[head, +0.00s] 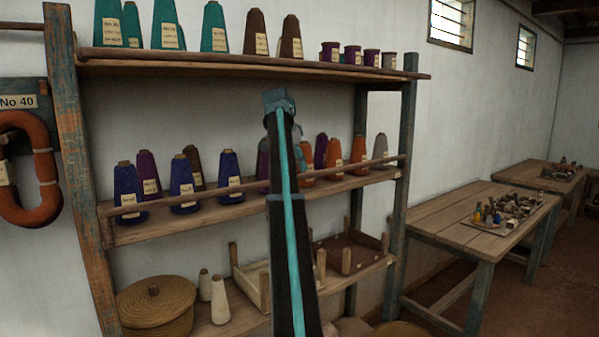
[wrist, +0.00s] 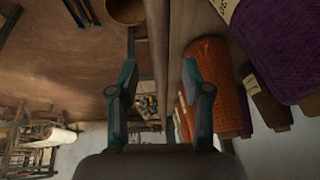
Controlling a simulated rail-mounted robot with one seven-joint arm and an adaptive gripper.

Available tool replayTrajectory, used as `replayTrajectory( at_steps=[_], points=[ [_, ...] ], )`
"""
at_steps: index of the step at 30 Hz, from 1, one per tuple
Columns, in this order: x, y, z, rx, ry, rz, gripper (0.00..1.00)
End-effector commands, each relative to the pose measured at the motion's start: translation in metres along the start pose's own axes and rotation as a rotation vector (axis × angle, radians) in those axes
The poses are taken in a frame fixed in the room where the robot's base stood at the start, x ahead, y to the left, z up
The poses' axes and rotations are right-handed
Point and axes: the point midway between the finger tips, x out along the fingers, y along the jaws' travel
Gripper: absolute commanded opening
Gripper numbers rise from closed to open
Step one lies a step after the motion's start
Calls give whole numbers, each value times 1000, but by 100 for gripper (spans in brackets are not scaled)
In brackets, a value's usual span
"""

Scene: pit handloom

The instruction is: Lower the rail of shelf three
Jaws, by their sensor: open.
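A long brown wooden rail (head: 350,170) runs across the front of the middle shelf (head: 225,208), above its board and in front of the thread cones. My gripper (wrist: 159,66) is open in the wrist view. The rail (wrist: 157,45) runs between its two fingers in that picture, with a gap to each finger. I cannot tell how deep the rail sits between them. The shelf board shows beside it, to the right. In the head view my arm covers the middle of the rail and most of the gripper.
Blue, purple and orange cones (head: 358,155) stand close behind the rail. An orange cone (wrist: 208,80) is near the right finger. A lidded basket (head: 155,308) sits below. Tables (head: 455,213) stand at right.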

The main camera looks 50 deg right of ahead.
Motion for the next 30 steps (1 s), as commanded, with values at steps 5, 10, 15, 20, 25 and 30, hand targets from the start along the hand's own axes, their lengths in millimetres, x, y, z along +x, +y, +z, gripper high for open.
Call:
replayTrajectory(
  at_steps=[5, 10, 15, 20, 25, 30],
  points=[
    [24, 1, 0, 0, 0, 1, 49],
    [34, 1, 0, 0, 0, 0, 49],
    [35, 0, 0, 0, 0, -1, 49],
    [35, 0, 0, 0, 0, -1, 30],
    [35, 0, 0, 0, 0, -1, 2],
    [35, 0, 0, 0, 0, -1, 0]
  ],
)
